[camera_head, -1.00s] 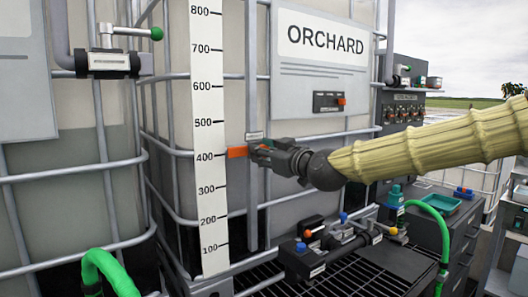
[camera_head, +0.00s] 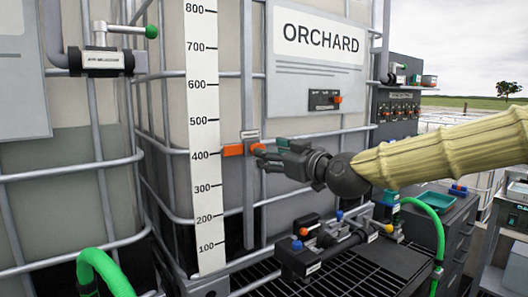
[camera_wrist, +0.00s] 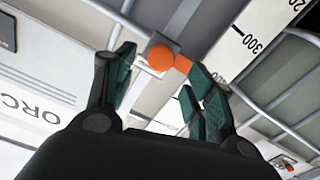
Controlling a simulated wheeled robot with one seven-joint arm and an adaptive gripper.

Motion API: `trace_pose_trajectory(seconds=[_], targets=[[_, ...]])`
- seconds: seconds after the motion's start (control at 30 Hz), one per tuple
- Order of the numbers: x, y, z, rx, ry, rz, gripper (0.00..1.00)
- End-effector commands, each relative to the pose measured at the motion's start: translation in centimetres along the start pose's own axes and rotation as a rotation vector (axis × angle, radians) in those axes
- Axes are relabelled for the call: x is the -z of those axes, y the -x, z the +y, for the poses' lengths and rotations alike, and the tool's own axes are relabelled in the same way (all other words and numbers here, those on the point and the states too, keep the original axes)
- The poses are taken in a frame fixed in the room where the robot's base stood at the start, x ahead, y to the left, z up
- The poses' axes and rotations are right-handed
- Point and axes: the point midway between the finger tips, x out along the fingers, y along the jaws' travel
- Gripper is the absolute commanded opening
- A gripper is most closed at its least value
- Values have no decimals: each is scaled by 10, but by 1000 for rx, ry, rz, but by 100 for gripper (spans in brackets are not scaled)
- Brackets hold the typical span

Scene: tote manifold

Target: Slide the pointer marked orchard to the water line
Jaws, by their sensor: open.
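The orange pointer (camera_head: 233,150) sits on a vertical grey rail beside the white scale, close to the 400 mark. Its round orange knob (camera_head: 257,148) faces out, and a small tag is just above it. In the wrist view the knob (camera_wrist: 160,57) shows near the fingertips, with the orange pointer arm (camera_wrist: 184,65) partly behind the right finger. My gripper (camera_head: 265,157) is open, its green-padded fingers spread on both sides of the knob. The ORCHARD tote (camera_head: 226,110) looks darker in its lower part; its exact water line is hard to make out near the pointer.
The scale (camera_head: 203,110) stands left of the rail. The ORCHARD sign (camera_head: 318,80) hangs above my gripper. Horizontal cage bars (camera_head: 320,135) cross the tote. Below are valves (camera_head: 325,245), a black grating (camera_head: 380,270) and a green hose (camera_head: 435,225). Another tote (camera_head: 60,180) stands left.

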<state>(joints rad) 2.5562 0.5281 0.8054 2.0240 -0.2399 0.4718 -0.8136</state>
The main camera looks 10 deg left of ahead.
Motion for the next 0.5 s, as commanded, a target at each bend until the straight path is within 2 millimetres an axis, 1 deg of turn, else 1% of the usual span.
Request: trace_pose_trajectory(seconds=[0.03, 0.2, 0.33, 0.5], targets=[[0, 10, 1, -1, 0, 1, 54], [0, 37, 0, -1, 1, 1, 54], [0, 50, 1, -1, 0, 1, 54], [0, 59, 0, -1, 0, 0, 54]])
